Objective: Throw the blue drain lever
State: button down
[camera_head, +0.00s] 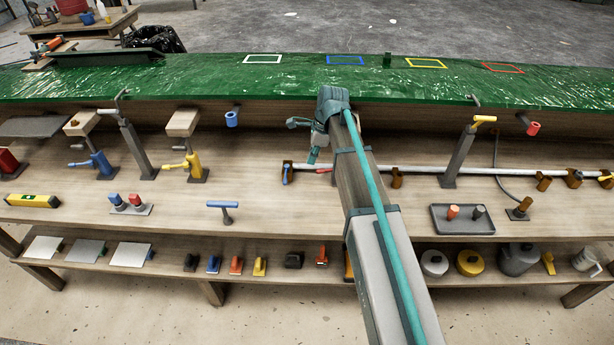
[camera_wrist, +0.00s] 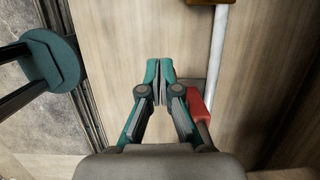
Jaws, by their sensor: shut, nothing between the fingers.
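A small blue lever (camera_head: 287,174) sits at the left end of the white pipe (camera_head: 440,170) on the workbench shelf. It looks like the drain lever, though a blue T-handle (camera_head: 222,206) also stands at the front. My gripper (camera_head: 313,157) is just right of the small lever in the head view, apart from it. In the wrist view my gripper (camera_wrist: 159,88) is shut and empty, its fingertips together. A red lever (camera_wrist: 200,105) lies close beside its right finger, near the pipe (camera_wrist: 221,40); whether they touch is unclear. No blue lever shows in the wrist view.
A brown pipe clamp (camera_head: 397,178) is right of my arm. A blue crank (camera_head: 97,163) and a yellow crank (camera_head: 193,163) stand at left, a yellow-handled post (camera_head: 460,150) at right. The green mould surface (camera_head: 200,85) lies behind.

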jog(key=p+x, duration=0.2)
jog(key=x, duration=0.7)
jog(key=shift+w, duration=0.1)
jog(key=a, duration=0.1)
jog(key=a+p, duration=0.1)
jog(key=shift+w+a+f+p, duration=0.2)
jog(key=shift+a+f+p, duration=0.1)
jog(key=shift+a+f, duration=0.1)
jog(key=shift+a, duration=0.7)
jog(key=shift+d+m, duration=0.1)
jog(key=shift+m, duration=0.2)
